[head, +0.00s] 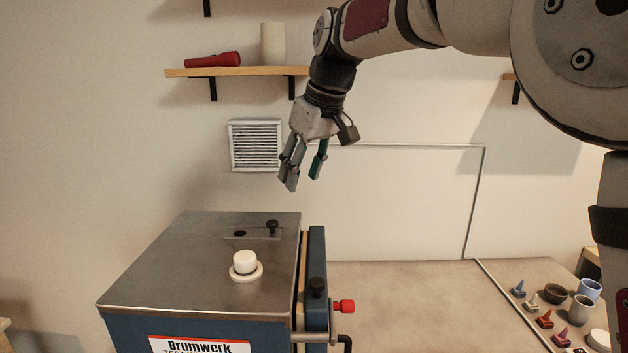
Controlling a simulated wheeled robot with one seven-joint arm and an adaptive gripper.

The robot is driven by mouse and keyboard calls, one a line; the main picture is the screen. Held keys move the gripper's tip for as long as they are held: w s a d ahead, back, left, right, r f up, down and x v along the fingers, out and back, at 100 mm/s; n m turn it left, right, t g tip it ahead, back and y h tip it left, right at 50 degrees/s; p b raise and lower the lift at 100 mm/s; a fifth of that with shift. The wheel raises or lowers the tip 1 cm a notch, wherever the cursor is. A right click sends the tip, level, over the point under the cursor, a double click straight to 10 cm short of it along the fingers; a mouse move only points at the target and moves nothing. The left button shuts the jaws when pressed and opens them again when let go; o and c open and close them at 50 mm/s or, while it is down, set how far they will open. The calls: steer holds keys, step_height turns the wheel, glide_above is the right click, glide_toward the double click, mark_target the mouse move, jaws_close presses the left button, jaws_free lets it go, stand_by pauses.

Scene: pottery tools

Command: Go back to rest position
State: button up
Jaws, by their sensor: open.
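My gripper (303,170) hangs in the air, fingers pointing down, above the back right part of a kiln-like box (180,262) with a flat metal top. Its fingers are spread apart and nothing is between them. My arm comes in from the upper right. The fingers are clear of the box and of the wall behind.
The box top carries a white knob (245,263) and a small black knob (272,227). A red knob (344,306) sticks out at its right side. Several small tools, cups and a dark bowl (555,293) stand at the lower right. A wall shelf (236,71) is at upper left.

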steer(key=s+d+r+m+t+h, duration=0.1)
steer(key=s+d+m, duration=0.3)
steer(key=s+d, duration=1)
steer(key=s+d+f+m+h, duration=0.1)
steer(key=s+d+f+m, duration=0.1)
steer(key=s+d+f, duration=0.3)
steer(key=s+d+f+m+t+h, duration=0.1)
steer(key=s+d+f, duration=0.4)
steer(key=s, duration=0.6)
steer(key=shift+s+d+m, duration=0.35)
steer(key=shift+d+m, duration=0.2)
steer(key=shift+m, duration=0.35)
